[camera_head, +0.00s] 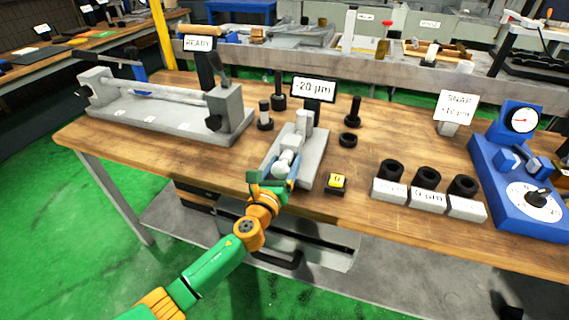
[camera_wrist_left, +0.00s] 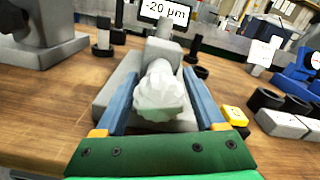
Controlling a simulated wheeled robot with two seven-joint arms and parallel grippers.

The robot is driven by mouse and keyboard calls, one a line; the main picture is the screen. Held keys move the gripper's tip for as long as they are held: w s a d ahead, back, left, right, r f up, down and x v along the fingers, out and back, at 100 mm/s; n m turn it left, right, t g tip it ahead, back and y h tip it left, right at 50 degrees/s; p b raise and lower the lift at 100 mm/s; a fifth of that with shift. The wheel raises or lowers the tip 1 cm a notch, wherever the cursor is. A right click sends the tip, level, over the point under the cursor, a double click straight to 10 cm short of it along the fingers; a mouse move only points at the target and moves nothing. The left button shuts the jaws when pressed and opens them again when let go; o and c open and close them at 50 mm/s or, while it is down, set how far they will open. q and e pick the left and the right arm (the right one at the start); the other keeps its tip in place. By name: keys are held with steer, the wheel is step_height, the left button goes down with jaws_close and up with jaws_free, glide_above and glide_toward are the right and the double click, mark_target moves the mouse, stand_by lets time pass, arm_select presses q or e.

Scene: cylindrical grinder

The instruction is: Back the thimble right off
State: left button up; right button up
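The thimble (camera_wrist_left: 160,97) is a pale, knurled knob on the near end of a grey bench fixture (camera_wrist_left: 112,95). It also shows in the head view (camera_head: 283,165). My left gripper (camera_wrist_left: 164,74) reaches in from the near side, its two blue fingers on either side of the thimble. Narrow gaps seem to show between fingers and knob, so it looks open around the thimble, not clamped. In the head view my left gripper (camera_head: 281,170) partly hides the thimble. A sign (camera_head: 313,89) behind the fixture reads -20 µm. My right gripper is not in view.
A yellow block (camera_head: 336,183) lies just right of the fixture. Black rings on grey labelled blocks (camera_head: 428,193) and a blue dial gauge (camera_head: 519,190) stand further right. Dark posts (camera_head: 279,92) stand behind; a long grey fixture (camera_head: 165,112) is at left.

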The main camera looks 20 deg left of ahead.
arm_select(q)
jaws_close()
